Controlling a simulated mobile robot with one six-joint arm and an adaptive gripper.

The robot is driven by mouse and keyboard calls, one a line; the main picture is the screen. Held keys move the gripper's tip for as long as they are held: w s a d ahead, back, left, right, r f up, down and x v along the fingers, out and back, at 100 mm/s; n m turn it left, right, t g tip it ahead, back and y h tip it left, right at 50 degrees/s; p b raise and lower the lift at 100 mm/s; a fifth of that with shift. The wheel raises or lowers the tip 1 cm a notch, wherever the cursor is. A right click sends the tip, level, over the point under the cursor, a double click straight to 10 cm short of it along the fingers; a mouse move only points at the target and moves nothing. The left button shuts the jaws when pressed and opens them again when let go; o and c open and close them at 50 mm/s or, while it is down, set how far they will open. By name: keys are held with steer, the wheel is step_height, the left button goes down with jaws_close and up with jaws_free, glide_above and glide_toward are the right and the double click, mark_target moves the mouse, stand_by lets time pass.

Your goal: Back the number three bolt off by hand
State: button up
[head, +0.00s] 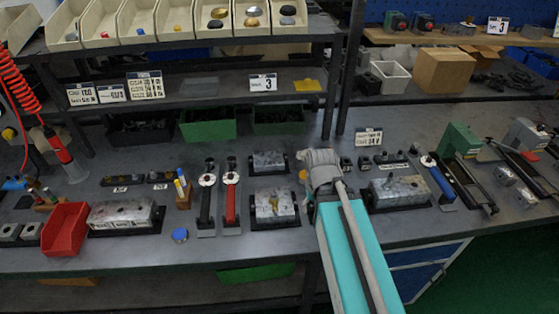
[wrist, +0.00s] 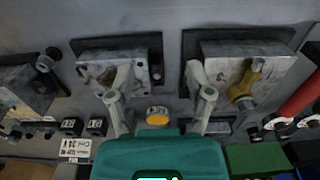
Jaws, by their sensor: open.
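My gripper (wrist: 160,78) is open, its two pale fingers apart with nothing between their tips, above the bench in the wrist view. In the head view my gripper (head: 320,160) is over the middle of the bench. A grey metal block (wrist: 112,72) lies by the left finger, with a small dark round fitting at its right side. Another block (wrist: 270,75) by the right finger carries a brass fitting (wrist: 246,82); this block also shows in the head view (head: 265,212). I cannot read a number on any bolt, so I cannot tell which is number three.
A yellow round piece (wrist: 157,116) lies between my fingers' bases. A block (wrist: 25,92) with a dark knob (wrist: 45,60) is at the left. Red-handled (head: 230,200) and blue-handled (head: 440,180) tools, a red bin (head: 65,228) and another block (head: 122,213) occupy the bench.

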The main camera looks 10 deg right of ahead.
step_height(320, 180, up, 9)
steer(key=m+p, duration=0.9)
steer(key=m, duration=0.6)
glide_above(280, 160)
steer(key=shift+w, duration=0.1)
steer(key=shift+f, duration=0.15)
step_height(280, 160, down, 14)
steer(key=b, duration=1.3)
steer(key=shift+r+b, duration=0.25)
steer(key=shift+b, duration=0.15)
